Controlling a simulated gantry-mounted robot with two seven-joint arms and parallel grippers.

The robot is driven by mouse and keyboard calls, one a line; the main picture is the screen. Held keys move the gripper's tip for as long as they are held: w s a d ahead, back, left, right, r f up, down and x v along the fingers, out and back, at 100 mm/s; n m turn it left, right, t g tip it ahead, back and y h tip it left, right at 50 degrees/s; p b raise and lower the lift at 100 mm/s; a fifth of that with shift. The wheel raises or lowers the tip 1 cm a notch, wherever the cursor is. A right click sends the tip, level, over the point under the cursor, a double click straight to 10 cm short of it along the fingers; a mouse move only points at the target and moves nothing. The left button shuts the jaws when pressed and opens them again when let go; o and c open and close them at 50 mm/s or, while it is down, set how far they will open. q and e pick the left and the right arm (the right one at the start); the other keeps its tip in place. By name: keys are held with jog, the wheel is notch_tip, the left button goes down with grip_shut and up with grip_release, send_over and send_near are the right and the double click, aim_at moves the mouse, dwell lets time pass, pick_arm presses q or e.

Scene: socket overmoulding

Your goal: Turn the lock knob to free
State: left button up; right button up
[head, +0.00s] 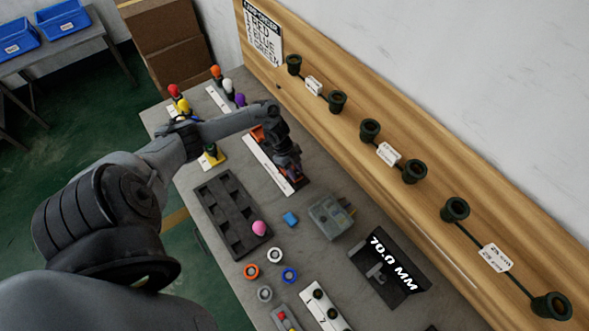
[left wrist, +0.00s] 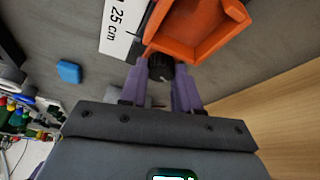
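My left gripper (head: 289,172) reaches down at the orange fixture (head: 258,134) by the long white strip on the bench. In the left wrist view, the two purple fingers of my left gripper (left wrist: 160,78) stand on either side of a dark ribbed knob (left wrist: 160,66), with no clear gap to it. The knob sits at the near edge of the orange tray-like part (left wrist: 205,30). In the head view the gripper hides the knob, and its turn position cannot be read. My right gripper is not in view.
A white strip marked 25 cm (left wrist: 121,25) lies beside the orange part. A blue block (head: 290,218), a grey connector box (head: 331,217), a dark compartment tray (head: 213,202) and several coloured rings lie nearby. The wooden back panel (head: 350,90) with dark sockets bounds the bench.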

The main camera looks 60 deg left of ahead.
pick_arm(q)
jog(key=o, duration=0.5)
jog(key=shift+c, duration=0.2)
jog(key=shift+r, duration=0.1)
jog(key=p+v, duration=0.1)
jog(key=v, duration=0.9)
jog(key=shift+a+r, duration=0.2)
jog(key=shift+r, duration=0.05)
jog(key=shift+s, duration=0.15)
